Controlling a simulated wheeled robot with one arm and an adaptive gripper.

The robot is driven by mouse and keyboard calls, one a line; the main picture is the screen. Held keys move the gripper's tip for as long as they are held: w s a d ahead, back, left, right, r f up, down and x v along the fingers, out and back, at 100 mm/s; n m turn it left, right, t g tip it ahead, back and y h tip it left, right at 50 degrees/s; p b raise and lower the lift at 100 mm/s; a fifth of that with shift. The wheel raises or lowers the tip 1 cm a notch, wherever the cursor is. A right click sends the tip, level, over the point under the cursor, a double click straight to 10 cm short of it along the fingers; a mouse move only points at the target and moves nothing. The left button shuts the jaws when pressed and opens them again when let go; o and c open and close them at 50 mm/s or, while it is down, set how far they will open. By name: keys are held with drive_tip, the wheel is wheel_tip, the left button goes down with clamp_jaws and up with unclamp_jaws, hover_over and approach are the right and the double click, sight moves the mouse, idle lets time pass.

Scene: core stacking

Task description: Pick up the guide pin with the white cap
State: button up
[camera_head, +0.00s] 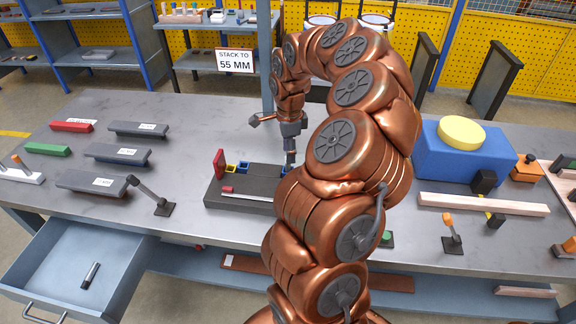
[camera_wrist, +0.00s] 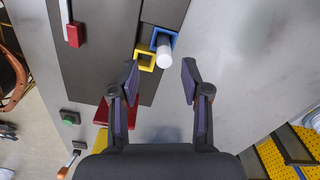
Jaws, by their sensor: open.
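The guide pin with the white cap (camera_wrist: 164,56) shows in the wrist view, with its cap at a blue square collar (camera_wrist: 168,35) on the edge of a dark fixture board (camera_wrist: 100,60). My gripper (camera_wrist: 160,74) is open, with one finger on each side and the cap just ahead of the gap between the fingertips. It does not appear to touch the pin. In the head view my gripper (camera_head: 290,155) hangs over the right part of the fixture board (camera_head: 215,199), and I cannot make out the white cap there.
A yellow square collar (camera_wrist: 145,61) sits beside the blue one, close to the left finger. A red-capped rod (camera_head: 227,189) lies on the board, and a red upright block (camera_head: 219,163) stands at its left end. Grey bars (camera_head: 118,153) lie to the left. A drawer (camera_head: 75,270) is open.

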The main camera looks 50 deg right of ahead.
sight(288, 167)
drive_tip(key=shift+w+f+p, duration=0.15)
drive_tip(key=shift+f+p, duration=0.3)
drive_tip(key=shift+f, duration=0.7)
drive_tip(key=shift+w+f+p, duration=0.15)
drive_tip(key=shift+f+p, duration=0.3)
drive_tip(key=shift+f, duration=0.7)
clamp_jaws()
